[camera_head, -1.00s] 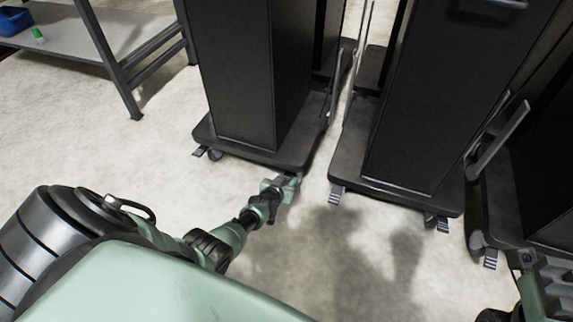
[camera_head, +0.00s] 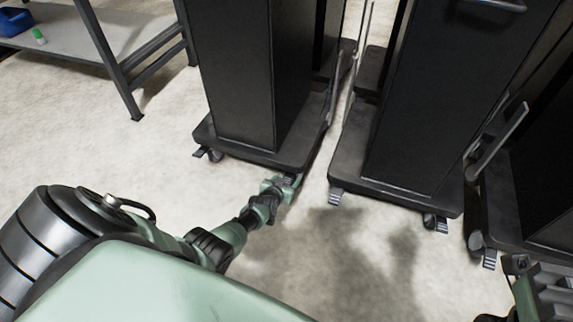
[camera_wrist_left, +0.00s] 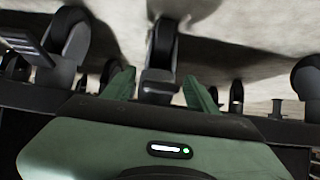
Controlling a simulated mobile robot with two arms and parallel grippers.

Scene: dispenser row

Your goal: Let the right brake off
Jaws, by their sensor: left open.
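The left black dispenser cart (camera_head: 232,75) stands on a dark wheeled base (camera_head: 255,155). Its left front caster carries a ridged brake pedal (camera_head: 199,152). My left gripper (camera_head: 283,185) is low over the floor at the base's right front corner, and it hides most of the caster there. In the left wrist view its two green fingers are apart, with a dark caster with its pedal (camera_wrist_left: 160,60) between them. I cannot tell whether a finger touches the pedal or whether the pedal is up or down. Another caster with a ridged pedal (camera_wrist_left: 30,47) shows at the left.
A middle cart (camera_head: 425,100) stands close by on the right, with pedals at its left (camera_head: 336,200) and right (camera_head: 436,224) front corners. A third cart (camera_head: 545,170) stands at the right edge. A grey table (camera_head: 75,42) is at upper left. The front floor is clear.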

